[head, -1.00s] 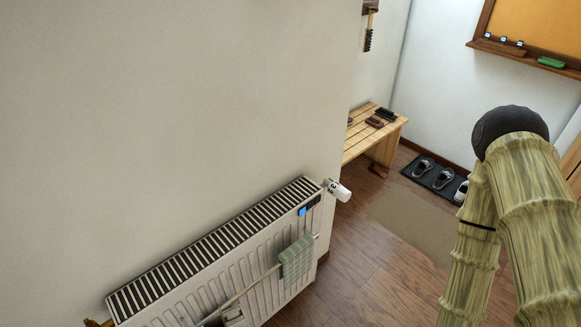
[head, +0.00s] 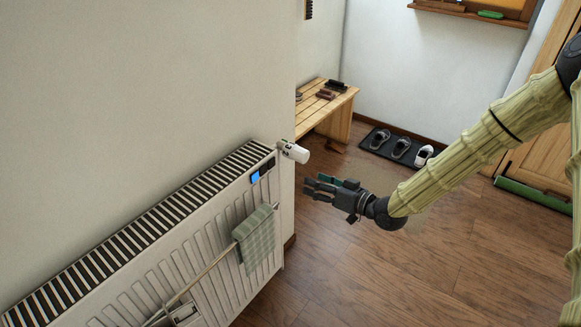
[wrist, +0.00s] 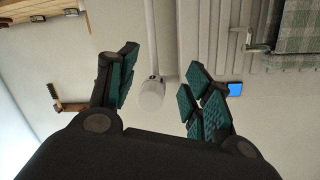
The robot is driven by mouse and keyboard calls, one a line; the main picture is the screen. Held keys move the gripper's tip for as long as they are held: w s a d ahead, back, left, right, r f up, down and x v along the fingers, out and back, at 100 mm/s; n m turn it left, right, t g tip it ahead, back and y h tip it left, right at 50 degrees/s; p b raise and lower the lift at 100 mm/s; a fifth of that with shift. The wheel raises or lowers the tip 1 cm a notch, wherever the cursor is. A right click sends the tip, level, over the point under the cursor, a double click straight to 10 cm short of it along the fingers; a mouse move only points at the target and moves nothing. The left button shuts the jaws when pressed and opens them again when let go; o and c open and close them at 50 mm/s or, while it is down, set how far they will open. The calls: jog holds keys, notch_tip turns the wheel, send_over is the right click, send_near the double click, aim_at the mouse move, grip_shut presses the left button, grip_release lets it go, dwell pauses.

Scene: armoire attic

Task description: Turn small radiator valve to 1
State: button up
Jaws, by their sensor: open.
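The small radiator valve (head: 294,151) is a white cylindrical knob at the upper right end of the white radiator (head: 188,231). In the wrist view the valve knob (wrist: 151,95) shows end-on, between my open fingers and beyond them, with a pale pipe running from it. My gripper (head: 318,187) is open and empty, to the right of the radiator and a little below the valve in the head view. The fingers with green pads (wrist: 160,88) do not touch the knob, as far as I can tell. Numbers on the knob are too small to read.
A checked towel (head: 255,236) hangs on a rail at the radiator's front. A slatted wooden bench (head: 325,109) with brushes stands behind. Shoes on a dark mat (head: 372,138) lie by the back wall.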

jog(key=n+y+b, duration=0.2)
send_near(290, 151)
jog(key=f, duration=0.1)
jog(key=w+f, duration=0.1)
jog(key=shift+w+d+f+t, duration=0.2)
jog(key=shift+w+f+t, duration=0.1)
jog(key=shift+f, duration=0.05)
jog(key=shift+w+a+r, duration=0.1)
jog(key=shift+r, duration=0.1)
jog(key=x, duration=1)
jog(key=shift+w+a+r+b, duration=0.1)
jog(key=shift+a+b, duration=0.2)
jog(key=shift+b, duration=0.05)
jog(key=c, duration=0.7)
